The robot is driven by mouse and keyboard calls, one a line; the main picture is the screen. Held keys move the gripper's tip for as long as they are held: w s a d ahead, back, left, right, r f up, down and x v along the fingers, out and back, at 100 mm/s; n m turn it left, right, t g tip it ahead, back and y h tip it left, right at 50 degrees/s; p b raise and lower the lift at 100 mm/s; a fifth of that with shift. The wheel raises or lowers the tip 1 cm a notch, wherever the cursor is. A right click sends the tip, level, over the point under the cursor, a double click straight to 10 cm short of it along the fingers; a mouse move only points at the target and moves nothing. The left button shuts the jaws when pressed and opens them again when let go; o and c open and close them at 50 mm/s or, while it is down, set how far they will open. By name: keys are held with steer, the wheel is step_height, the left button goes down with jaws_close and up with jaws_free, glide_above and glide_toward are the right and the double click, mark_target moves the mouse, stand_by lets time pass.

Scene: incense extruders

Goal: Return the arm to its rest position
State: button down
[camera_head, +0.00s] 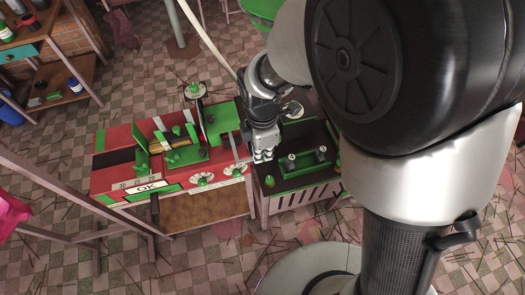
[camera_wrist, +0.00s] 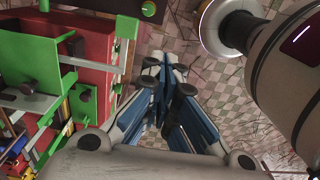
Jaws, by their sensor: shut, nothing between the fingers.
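My gripper (camera_head: 263,154) hangs fingers-down over the bench in the head view, close to the gap between the red-topped machine and the dark-topped table. In the wrist view my gripper (camera_wrist: 166,95) shows its blue and grey fingers brought together, with nothing between them and checkered floor beyond. My arm comes in from the upper right of the head view and hides part of the table behind it.
The red machine (camera_head: 111,180) with green parts and dials stands left of my gripper. The dark-topped table (camera_head: 272,177) holds a green tray (camera_head: 312,160). A wooden shelf (camera_head: 75,62) stands at upper left. A metal rail crosses the lower left. Thin sticks litter the floor.

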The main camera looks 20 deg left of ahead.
steer(key=shift+r, duration=0.1)
steer(key=d+r+m+t+y+b, duration=0.1)
steer(key=d+r+m+t, duration=0.1)
steer(key=d+r+m, duration=0.85)
steer(key=s+d+r+m+t, duration=0.1)
steer(key=s+d+r+m, duration=0.2)
steer(key=s+d+m, duration=0.2)
steer(key=s+d+r+m+t+b, duration=0.1)
steer(key=s+d+r+m, duration=0.3)
steer(key=d+m, duration=0.4)
steer(key=shift+s+d+m+t+h, duration=0.15)
steer(key=shift+s+m+t+h, duration=0.25)
steer(key=shift+s, duration=0.2)
